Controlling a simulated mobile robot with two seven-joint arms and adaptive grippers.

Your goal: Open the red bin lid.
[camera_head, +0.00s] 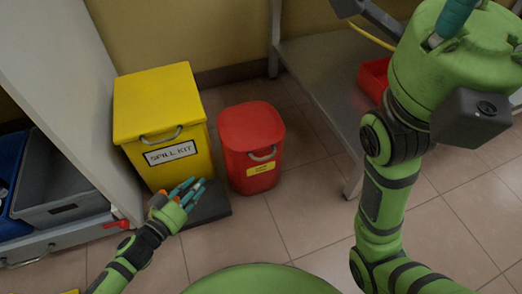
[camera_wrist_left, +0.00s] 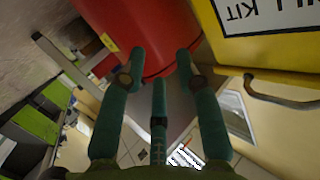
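The red bin (camera_head: 250,165) stands on the floor in the middle of the head view. My left gripper (camera_head: 181,188) is low and left of the bin, in front of the yellow spill kit box, apart from the bin. Its three teal fingers are spread and empty. In the left wrist view the red bin (camera_wrist_left: 135,25) fills the top, beyond the fingertips (camera_wrist_left: 157,63). My right gripper (camera_head: 455,18) is at the top right, mostly cut off by the picture edge.
The yellow spill kit box (camera_head: 160,120), with its own handle, stands close left of the bin on a dark base (camera_head: 208,203). A grey bench (camera_head: 325,65) with a red tray (camera_head: 374,77) is to the right. Floor in front of the bin is clear.

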